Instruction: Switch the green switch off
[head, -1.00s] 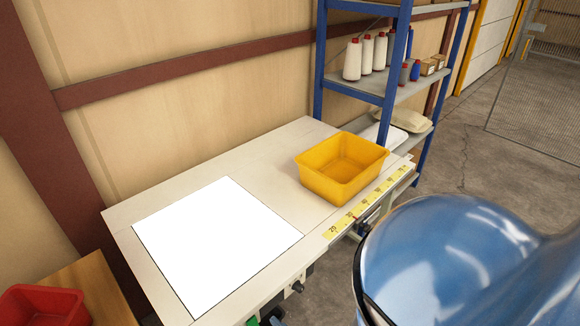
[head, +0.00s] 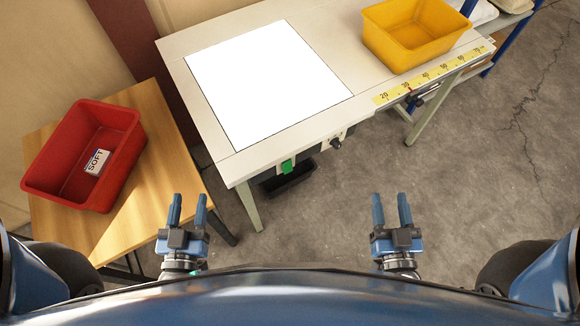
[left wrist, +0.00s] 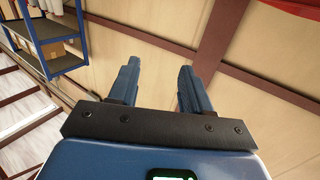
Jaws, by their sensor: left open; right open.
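The green switch (head: 287,167) sits on a panel under the front edge of the pale worktable (head: 240,160), below the white panel (head: 265,85). It is small, and I cannot tell its position. A dark round knob (head: 336,143) is to its right. My left gripper (head: 188,202) is open and empty, below and left of the switch in the head view. It also shows open in the left wrist view (left wrist: 158,75), where the switch is not visible. My right gripper (head: 391,202) is open and empty, below and right of the switch. Both are apart from the table.
A red bin (head: 122,165) with a card marked SOFT (head: 96,162) stands on a wooden table (head: 152,185) at left. A yellow bin (head: 415,45) and a yellow ruler strip (head: 437,74) are on the worktable's right. Bare floor lies between the grippers.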

